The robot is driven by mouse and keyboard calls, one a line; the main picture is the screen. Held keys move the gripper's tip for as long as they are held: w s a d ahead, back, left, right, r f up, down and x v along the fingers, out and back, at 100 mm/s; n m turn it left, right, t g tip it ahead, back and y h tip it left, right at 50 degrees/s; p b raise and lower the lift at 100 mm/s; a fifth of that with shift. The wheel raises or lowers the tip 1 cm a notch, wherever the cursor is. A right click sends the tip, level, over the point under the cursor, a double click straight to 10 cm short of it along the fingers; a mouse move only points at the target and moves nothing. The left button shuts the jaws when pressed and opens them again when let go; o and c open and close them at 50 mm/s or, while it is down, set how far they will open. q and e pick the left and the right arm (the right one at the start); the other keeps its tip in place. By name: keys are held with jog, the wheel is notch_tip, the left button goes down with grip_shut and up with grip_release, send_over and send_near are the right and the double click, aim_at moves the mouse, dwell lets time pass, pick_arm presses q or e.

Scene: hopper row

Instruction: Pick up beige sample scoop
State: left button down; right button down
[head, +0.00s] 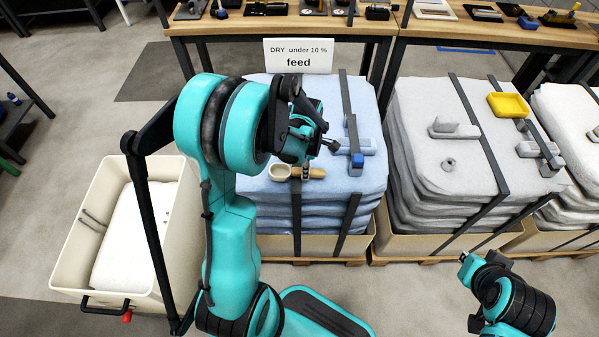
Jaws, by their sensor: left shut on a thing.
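The beige sample scoop (281,172) lies over the blue-grey stack of sacks in the head view, with a pale round bowl at its left and a tan handle to the right. My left gripper (306,171) reaches down from above and is shut on the scoop's handle. I cannot tell whether the scoop still touches the sack top. My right gripper (466,262) is at the lower right, apart from the sacks; its fingers are too small to read.
A sign reading "DRY under 10 % feed" (298,55) stands behind the stack. Dark straps (346,105) cross the sacks. A yellow tray (508,104) lies on the grey stack at right. A cream bin (75,235) stands at left. Wooden benches (290,26) run behind.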

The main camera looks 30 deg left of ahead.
pick_arm(q)
jog(key=shift+r+p, duration=0.3)
jog(key=shift+r, duration=0.15)
jog(key=r+p, duration=0.1)
jog(key=r, duration=0.1)
jog(key=r+p, duration=0.1)
jog(key=r, duration=0.1)
jog(key=shift+s+d, duration=0.1)
jog(key=shift+s, duration=0.1)
jog(key=s+d+r+p, duration=0.4)
jog(key=s+r, duration=0.2)
jog(key=s, duration=0.4)
jog(key=shift+s+d, duration=0.2)
jog(key=c, duration=2.1)
grip_release()
grip_shut()
